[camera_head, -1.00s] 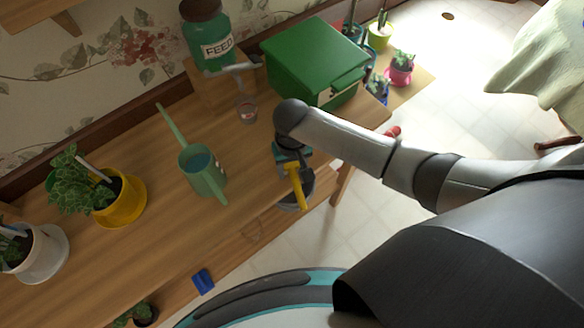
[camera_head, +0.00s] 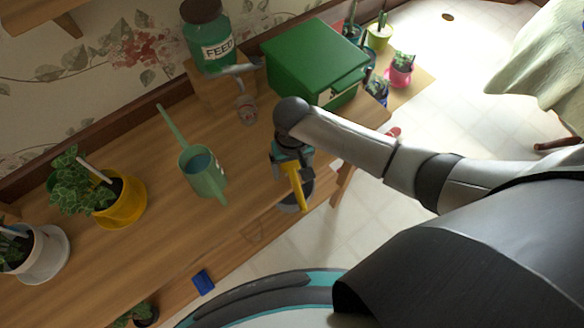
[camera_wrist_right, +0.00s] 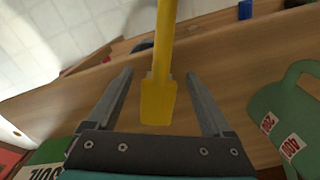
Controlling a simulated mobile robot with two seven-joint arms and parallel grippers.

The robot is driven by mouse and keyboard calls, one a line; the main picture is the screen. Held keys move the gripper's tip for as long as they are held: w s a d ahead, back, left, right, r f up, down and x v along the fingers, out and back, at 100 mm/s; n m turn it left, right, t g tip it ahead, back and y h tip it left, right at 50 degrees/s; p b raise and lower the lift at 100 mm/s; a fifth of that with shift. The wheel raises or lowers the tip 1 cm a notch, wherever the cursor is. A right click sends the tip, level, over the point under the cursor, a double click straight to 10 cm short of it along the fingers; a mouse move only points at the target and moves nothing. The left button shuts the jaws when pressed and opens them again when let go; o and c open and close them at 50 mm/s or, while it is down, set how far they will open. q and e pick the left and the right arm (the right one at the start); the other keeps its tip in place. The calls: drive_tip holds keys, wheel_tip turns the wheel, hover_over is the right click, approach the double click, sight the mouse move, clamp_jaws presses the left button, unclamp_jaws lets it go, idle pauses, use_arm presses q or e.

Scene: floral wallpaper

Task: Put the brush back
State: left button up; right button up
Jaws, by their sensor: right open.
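A yellow handle (camera_head: 296,188) lies under my right gripper at the right end of the wooden table; it appears to be the brush's handle, and its head is not clear to see. In the right wrist view the flat, wide end of the yellow handle (camera_wrist_right: 158,100) sits between the two fingers, with gaps on both sides. My right gripper (camera_wrist_right: 160,76) is open around it; in the head view the gripper (camera_head: 292,172) is partly hidden by my own wrist. My left gripper is not in view.
A green watering can (camera_head: 203,172) stands left of the gripper. A green box (camera_head: 312,62), a small glass (camera_head: 247,110) and a FEED jar (camera_head: 212,40) stand behind. A yellow pot (camera_head: 122,207) is further left. A blue object (camera_head: 203,281) lies near the table's front.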

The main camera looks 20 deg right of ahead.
sight(292, 170)
wheel_tip(292, 170, up, 11)
drive_tip(key=p, duration=0.2)
drive_tip(key=shift+r, duration=0.15)
idle(0.4)
